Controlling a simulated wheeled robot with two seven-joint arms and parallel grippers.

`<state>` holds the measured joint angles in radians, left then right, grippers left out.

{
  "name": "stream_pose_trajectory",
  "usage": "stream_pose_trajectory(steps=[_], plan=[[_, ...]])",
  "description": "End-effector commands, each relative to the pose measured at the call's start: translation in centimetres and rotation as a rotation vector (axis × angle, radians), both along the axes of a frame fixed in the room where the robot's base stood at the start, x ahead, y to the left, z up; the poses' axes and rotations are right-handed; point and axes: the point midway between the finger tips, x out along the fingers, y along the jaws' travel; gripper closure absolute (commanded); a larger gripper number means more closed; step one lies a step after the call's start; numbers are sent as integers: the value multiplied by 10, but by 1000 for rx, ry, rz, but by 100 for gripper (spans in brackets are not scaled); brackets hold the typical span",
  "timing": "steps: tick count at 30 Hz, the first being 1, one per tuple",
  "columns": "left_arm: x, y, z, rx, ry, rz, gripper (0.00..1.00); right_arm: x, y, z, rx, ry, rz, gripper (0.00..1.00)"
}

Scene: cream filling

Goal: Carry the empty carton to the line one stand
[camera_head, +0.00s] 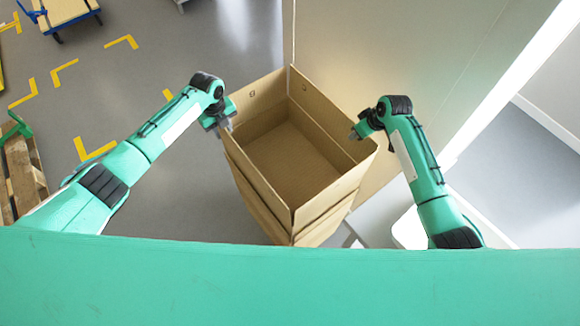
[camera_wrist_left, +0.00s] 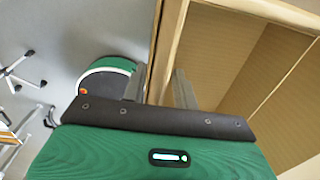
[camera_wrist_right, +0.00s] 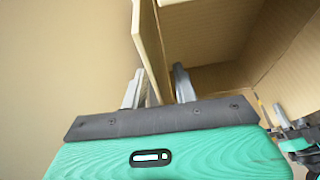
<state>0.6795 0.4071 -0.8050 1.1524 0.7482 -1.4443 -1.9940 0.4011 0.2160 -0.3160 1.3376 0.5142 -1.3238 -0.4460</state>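The empty carton (camera_head: 290,162) is an open brown cardboard box in front of me in the head view, with nothing inside. More cardboard edges show below its rim, like cartons stacked or nested under it. My left gripper (camera_head: 229,122) is at its left wall; in the left wrist view the fingers (camera_wrist_left: 160,90) stand apart on either side of the wall (camera_wrist_left: 167,45). My right gripper (camera_head: 356,133) is at the right wall; in the right wrist view the fingers (camera_wrist_right: 157,88) straddle the wall (camera_wrist_right: 150,45), with a gap beside the inner finger. No line one stand is identifiable.
A large tan panel (camera_head: 400,50) rises behind and right of the carton. A wooden pallet (camera_head: 22,175) lies at the far left, and a blue cart (camera_head: 65,12) stands at the top left. Grey floor with yellow corner marks (camera_head: 64,73) is clear to the left.

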Motion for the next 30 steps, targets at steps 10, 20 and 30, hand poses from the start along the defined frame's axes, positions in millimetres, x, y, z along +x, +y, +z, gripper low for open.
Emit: stream_pose_trajectory(steps=[10,20,30], plan=[[0,0,-3,0,0,0,71,1,1,-2,0,0,0,71],[0,0,-2,-1,-1,0,100,1,1,-2,0,0,0,100],[1,0,1,-1,-2,0,100,1,1,1,0,-1,0,100]])
